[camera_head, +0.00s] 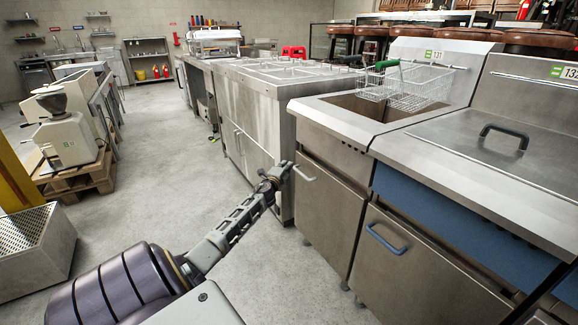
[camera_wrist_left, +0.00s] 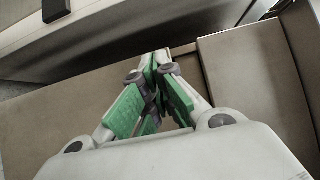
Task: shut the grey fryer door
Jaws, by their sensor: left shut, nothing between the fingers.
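The grey fryer (camera_head: 335,122) has a wire basket in its open well. Its grey door (camera_head: 328,215) hangs below, with a pale bar handle (camera_head: 306,175) near the upper left corner. The door looks shut or nearly so; I cannot tell if a small gap is left. My left gripper (camera_head: 286,169) is at the handle's left end, close to the door's upper left edge; contact is unclear. In the left wrist view the green-padded fingers (camera_wrist_left: 160,60) are together and empty, before brownish-grey metal panels (camera_wrist_left: 250,80). My right gripper is out of view.
To the right stands another fryer with a blue panel (camera_head: 440,230), a blue-handled door (camera_head: 410,270) and a lid with a dark handle (camera_head: 505,133). A steel counter (camera_head: 255,110) stands to the left. The grey floor (camera_head: 180,170) between is clear.

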